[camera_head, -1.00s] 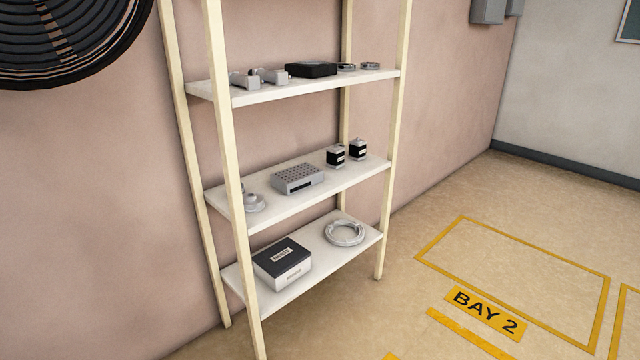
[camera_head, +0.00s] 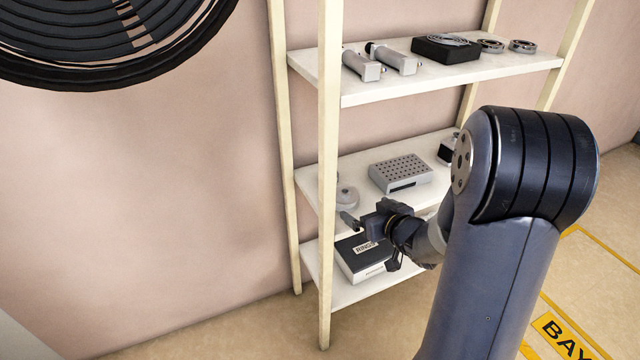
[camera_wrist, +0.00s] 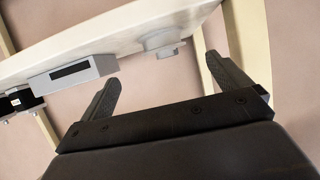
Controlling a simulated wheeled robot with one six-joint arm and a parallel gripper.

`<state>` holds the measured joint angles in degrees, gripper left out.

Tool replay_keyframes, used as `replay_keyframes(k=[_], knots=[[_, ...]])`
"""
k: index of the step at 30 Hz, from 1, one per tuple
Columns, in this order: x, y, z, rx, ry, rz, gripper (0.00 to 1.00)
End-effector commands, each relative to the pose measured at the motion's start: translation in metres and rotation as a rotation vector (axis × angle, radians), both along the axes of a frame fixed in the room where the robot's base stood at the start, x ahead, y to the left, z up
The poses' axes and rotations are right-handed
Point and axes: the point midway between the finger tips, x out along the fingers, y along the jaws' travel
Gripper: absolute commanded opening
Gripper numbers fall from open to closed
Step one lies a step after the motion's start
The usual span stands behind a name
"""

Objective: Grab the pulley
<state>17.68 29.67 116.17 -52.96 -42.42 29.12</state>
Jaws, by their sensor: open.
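A light grey, round, stepped part that looks like the pulley (camera_head: 346,196) sits at the left end of the middle shelf (camera_head: 311,187), partly behind the front post. It also shows in the wrist view (camera_wrist: 160,42), upside down, ahead of the gap between my fingers. My gripper (camera_head: 370,241) is open and empty, in front of the shelf and a little below and right of the pulley. In the wrist view my two fingers (camera_wrist: 165,84) stand wide apart, with bare wall between them. The fingers do not touch the pulley.
A grey perforated block (camera_head: 401,173) stands right of the pulley, with a motor (camera_head: 447,149) beyond it. A rings box (camera_head: 361,258) lies on the lower shelf. The cream front post (camera_head: 328,180) stands close to the pulley. The top shelf (camera_head: 440,83) is above.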

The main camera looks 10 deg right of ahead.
Motion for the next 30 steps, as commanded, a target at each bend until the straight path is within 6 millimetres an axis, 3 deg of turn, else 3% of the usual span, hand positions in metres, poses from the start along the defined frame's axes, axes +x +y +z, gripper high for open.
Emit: replay_keyframes(k=[6, 14, 22, 30], knots=[[0.031, 0.011, -0.016, 0.000, -0.001, 0.004, 0.96], [0.050, 0.018, -0.023, -0.001, -0.001, 0.003, 0.96], [0.083, 0.033, -0.038, -0.001, 0.000, 0.002, 0.96], [0.091, 0.035, -0.038, -0.001, -0.001, 0.000, 0.96]])
